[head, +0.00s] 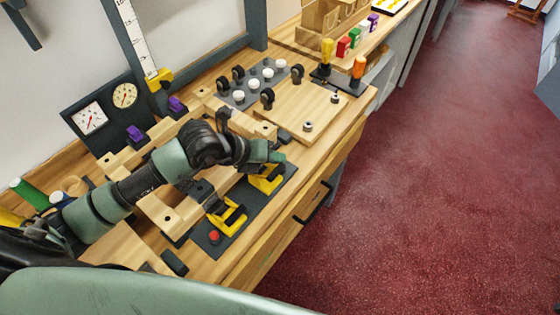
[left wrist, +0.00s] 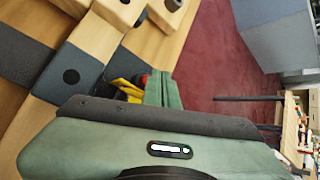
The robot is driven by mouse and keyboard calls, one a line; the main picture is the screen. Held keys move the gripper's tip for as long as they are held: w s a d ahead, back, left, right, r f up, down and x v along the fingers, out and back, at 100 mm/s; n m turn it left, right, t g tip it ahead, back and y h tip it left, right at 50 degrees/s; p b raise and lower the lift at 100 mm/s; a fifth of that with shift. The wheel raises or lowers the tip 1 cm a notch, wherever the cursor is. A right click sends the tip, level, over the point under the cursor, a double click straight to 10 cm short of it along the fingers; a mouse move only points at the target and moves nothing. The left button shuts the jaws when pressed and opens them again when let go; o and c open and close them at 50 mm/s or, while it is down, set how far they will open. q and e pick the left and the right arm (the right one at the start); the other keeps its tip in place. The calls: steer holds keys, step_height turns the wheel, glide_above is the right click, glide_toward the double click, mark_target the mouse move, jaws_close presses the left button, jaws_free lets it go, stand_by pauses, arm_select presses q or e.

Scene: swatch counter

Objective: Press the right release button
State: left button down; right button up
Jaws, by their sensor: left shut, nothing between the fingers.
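A dark panel (head: 203,239) near the front edge of the workbench carries two yellow clamp-like parts, a left one (head: 228,217) and a right one (head: 266,181). A red button (head: 214,236) shows at the panel's left end. No second red button shows in the head view; my gripper covers part of the panel's right end. My left gripper (head: 270,157) is shut and empty above the right yellow part. In the left wrist view its green fingers (left wrist: 163,90) lie close beside a small red thing (left wrist: 144,79) and a yellow part (left wrist: 127,89). Contact cannot be told.
Wooden blocks (head: 160,213) stand behind the panel, partly under my arm. A board with black knobs (head: 267,97) and white buttons (head: 253,83) lies farther right. Two gauges (head: 90,117) stand at the back left. Red floor (head: 430,190) is clear to the right.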

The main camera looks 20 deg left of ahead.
arm_select(q)
steer(key=shift+w+r, duration=0.15)
steer(key=shift+r, duration=0.25)
step_height(320, 180, up, 4)
steer(key=p, duration=0.3)
steer(key=shift+r, duration=0.2)
steer(key=shift+d, duration=0.1)
stand_by(0.5)
